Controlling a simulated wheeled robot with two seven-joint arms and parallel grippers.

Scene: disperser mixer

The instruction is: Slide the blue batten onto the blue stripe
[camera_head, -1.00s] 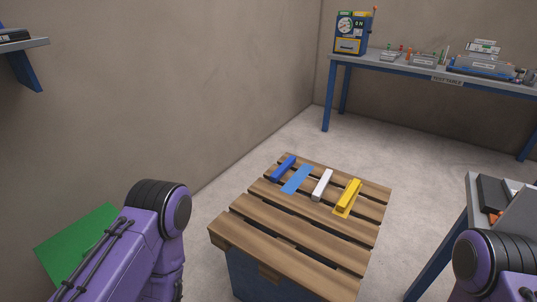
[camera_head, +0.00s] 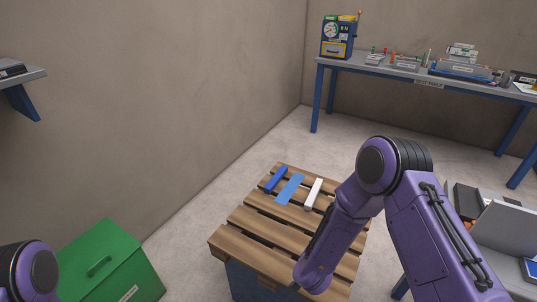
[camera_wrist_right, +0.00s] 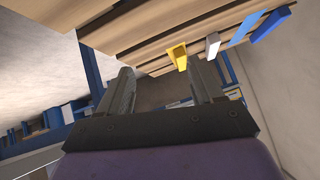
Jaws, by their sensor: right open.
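The blue batten (camera_head: 276,180) lies near the far left edge of the wooden pallet top (camera_head: 256,221). The flat light-blue stripe (camera_head: 290,188) is just right of it, apart and roughly parallel. Both also show in the right wrist view, the batten (camera_wrist_right: 272,24) at the upper right and the stripe (camera_wrist_right: 240,30) beside it. My right gripper (camera_wrist_right: 165,82) is open and empty, with the battens beyond its fingertips. In the head view my right arm covers the pallet's right side, and the gripper itself is hidden. My left gripper is out of view.
A white batten (camera_head: 314,194) lies right of the stripe. A yellow batten (camera_wrist_right: 177,56) shows in the wrist view but is hidden in the head view. A green box (camera_head: 112,262) stands at lower left. A workbench (camera_head: 415,75) stands at the back right.

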